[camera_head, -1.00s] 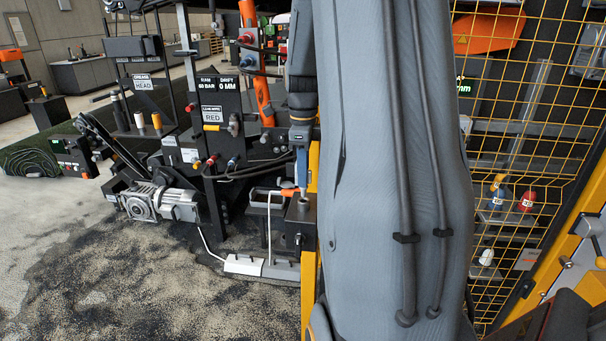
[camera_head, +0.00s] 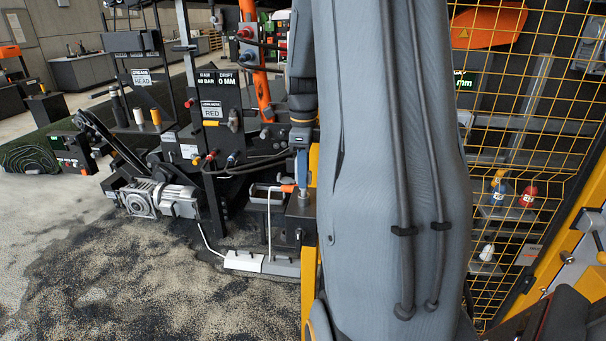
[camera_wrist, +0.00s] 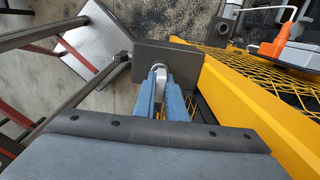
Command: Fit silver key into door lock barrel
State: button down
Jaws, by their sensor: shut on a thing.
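My gripper (camera_wrist: 161,88) shows in the wrist view as two blue fingers shut on a silver key (camera_wrist: 159,72). The pale rounded head of the key shows between the fingertips. A dark block (camera_wrist: 180,56), which looks like the lock housing, lies under the fingertips. In the head view my gripper (camera_head: 302,178) points down just above the dark block (camera_head: 300,211), close to its top. The key's lower end and the lock barrel opening are too small or hidden, so I cannot tell whether the key is inside the barrel.
A yellow frame with mesh (camera_wrist: 230,95) runs close beside the block on the right. An orange-handled tool (camera_wrist: 277,42) is beyond it. In the head view, a machine with hoses and a motor (camera_head: 158,199) stands left. Open floor (camera_head: 110,285) lies at front left.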

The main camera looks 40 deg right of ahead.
jog(key=shift+f+b, duration=0.4)
jog(key=shift+f, duration=0.55)
jog(key=c, duration=1.7)
grip_release()
jog(key=shift+c, duration=0.2)
notch_tip(320, 180, up, 8)
jog(key=shift+f+b, duration=0.15)
jog(key=shift+b, duration=0.85)
